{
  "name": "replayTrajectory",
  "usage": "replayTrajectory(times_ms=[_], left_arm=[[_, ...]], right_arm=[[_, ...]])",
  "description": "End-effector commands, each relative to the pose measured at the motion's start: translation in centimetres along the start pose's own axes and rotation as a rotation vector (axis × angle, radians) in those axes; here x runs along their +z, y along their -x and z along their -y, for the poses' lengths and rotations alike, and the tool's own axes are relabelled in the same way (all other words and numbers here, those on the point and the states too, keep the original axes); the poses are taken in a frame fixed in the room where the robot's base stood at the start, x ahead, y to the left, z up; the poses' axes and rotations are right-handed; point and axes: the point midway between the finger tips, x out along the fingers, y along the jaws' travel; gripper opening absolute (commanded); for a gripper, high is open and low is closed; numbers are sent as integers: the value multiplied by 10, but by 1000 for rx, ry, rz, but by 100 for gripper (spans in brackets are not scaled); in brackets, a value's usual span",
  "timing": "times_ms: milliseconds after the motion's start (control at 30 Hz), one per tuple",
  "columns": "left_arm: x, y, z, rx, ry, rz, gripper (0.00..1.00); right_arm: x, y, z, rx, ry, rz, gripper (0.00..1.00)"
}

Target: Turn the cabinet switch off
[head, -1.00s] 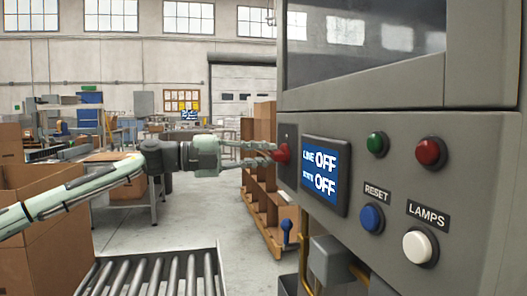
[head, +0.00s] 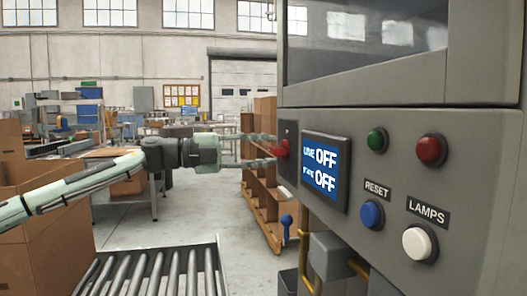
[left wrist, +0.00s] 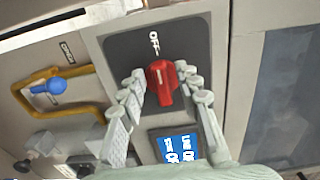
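The red rotary switch (head: 283,149) is on a dark plate at the left end of the grey cabinet front. In the left wrist view the red knob (left wrist: 162,84) stands nearly in line with the OFF label (left wrist: 154,42). The cabinet display (head: 320,168) reads OFF on both lines. My left gripper (head: 274,150) is at the switch, its fingers spread on either side of the knob. The fingers look apart from the knob, though light contact cannot be ruled out. My right gripper is out of view.
Green (head: 377,140) and red (head: 431,150) buttons, a blue RESET button (head: 371,214) and a white LAMPS button (head: 419,243) sit right of the display. A blue-handled lever (head: 287,226) and yellow pipe are below. A roller conveyor (head: 155,272) stands lower left.

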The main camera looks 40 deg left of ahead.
Motion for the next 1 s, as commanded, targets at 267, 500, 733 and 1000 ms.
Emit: replayTrajectory(times_ms=[267, 500, 733, 1000], left_arm=[[0, 0, 0, 0, -2, -1, 36], [-4, 5, 0, 9, -6, -13, 36], [0, 25, 0, 6, -5, 1, 36], [1, 72, 2, 0, -5, 4, 36]], right_arm=[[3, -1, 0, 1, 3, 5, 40], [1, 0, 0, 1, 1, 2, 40], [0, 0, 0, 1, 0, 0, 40], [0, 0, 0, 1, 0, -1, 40]])
